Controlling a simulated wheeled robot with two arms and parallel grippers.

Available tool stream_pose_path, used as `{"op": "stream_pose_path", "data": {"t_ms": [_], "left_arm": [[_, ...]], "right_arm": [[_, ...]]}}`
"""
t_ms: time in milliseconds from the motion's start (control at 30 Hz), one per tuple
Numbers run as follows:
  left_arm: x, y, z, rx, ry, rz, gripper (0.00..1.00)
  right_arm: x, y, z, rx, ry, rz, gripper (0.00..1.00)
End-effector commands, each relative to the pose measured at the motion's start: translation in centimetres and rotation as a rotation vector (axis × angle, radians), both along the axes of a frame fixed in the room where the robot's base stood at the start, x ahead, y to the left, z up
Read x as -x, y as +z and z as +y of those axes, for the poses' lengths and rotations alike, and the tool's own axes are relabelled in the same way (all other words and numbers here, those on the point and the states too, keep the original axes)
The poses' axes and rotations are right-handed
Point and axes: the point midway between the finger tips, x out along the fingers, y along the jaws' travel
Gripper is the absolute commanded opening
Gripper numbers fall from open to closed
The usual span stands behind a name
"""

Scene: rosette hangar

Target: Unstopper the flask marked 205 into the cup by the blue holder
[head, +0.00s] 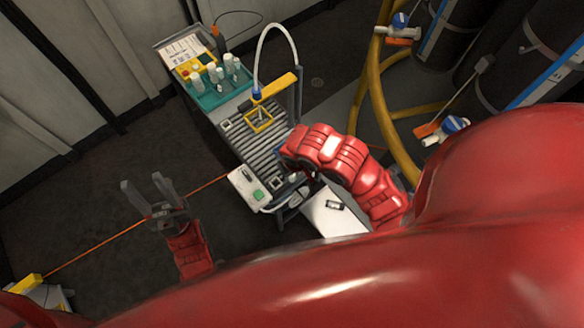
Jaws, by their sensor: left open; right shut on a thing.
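Several pale flasks (214,73) stand in a teal tray (209,102) at the far end of the work stand. Their markings are too small to read, so I cannot tell which is 205. My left gripper (141,184) is open and empty over the dark floor, left of the stand and well apart from it. My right gripper (293,184) is mostly hidden below its red arm, near the stand's near right edge. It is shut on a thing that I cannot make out. I cannot clearly identify the cup or the blue holder.
A slatted roller bed (262,153) carries a yellow square frame (258,119) under a white hose (264,45). A control box with a green button (249,189) sits at its near end. Yellow pipes (375,85) and dark cylinders stand right.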

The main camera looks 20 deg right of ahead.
Motion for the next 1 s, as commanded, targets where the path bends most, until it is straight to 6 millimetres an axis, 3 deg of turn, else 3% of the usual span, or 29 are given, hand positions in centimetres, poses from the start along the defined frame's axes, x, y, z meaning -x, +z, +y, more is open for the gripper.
{"op": "stream_pose_path", "data": {"t_ms": [600,1000], "left_arm": [[0.0,3.6,0.0,0.000,0.000,0.000,0.50],[0.0,3.5,0.0,0.000,0.000,0.000,0.50]], "right_arm": [[0.0,3.3,0.0,0.000,0.001,0.001,0.03],[-0.2,2.9,0.1,-0.002,0.000,0.002,0.03]]}}
